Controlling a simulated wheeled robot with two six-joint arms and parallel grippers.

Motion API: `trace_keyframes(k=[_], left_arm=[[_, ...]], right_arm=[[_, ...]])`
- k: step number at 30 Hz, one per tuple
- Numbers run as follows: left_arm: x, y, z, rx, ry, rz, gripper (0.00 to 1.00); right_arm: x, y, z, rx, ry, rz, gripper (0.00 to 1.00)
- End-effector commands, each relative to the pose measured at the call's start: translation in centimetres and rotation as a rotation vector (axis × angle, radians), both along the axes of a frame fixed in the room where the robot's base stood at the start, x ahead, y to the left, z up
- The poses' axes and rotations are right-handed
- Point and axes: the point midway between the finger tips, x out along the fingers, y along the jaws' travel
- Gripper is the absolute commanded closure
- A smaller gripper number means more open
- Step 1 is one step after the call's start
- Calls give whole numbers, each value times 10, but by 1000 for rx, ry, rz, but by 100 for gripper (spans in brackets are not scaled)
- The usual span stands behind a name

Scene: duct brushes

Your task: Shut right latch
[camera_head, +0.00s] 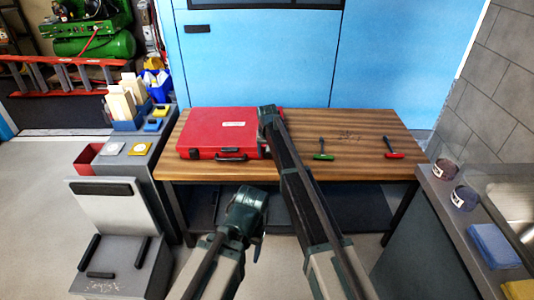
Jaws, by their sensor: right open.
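A red case (220,128) lies shut on the wooden table, with a white label on its lid. Its dark handle (231,157) is on the near side, and a small dark latch (194,153) shows left of the handle. The right latch is not visible; my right arm covers the case's near right corner. My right gripper (267,112) is open at the right end of the case; whether it touches the case is unclear. My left gripper (250,198) is low in front of the table, apart from the case, its fingers not clear.
The wooden table (360,140) is mostly bare right of the case, with a green-handled brush (323,152) and a red-handled brush (391,150). A grey cabinet with small items stands left. A grey counter (440,185) stands right. A blue door is behind.

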Motion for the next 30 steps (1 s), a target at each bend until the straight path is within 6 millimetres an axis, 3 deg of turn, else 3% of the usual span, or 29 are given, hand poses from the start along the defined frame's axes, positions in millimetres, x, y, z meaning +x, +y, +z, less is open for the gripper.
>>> trace_keyframes(k=[8,24,30], left_arm=[[0,0,28,0,0,0,38],[0,0,110,0,0,0,38],[0,0,130,0,0,1,38]], right_arm=[[-6,0,28,0,0,0,38],[-27,1,110,1,0,1,38],[-32,1,130,0,1,2,38]])
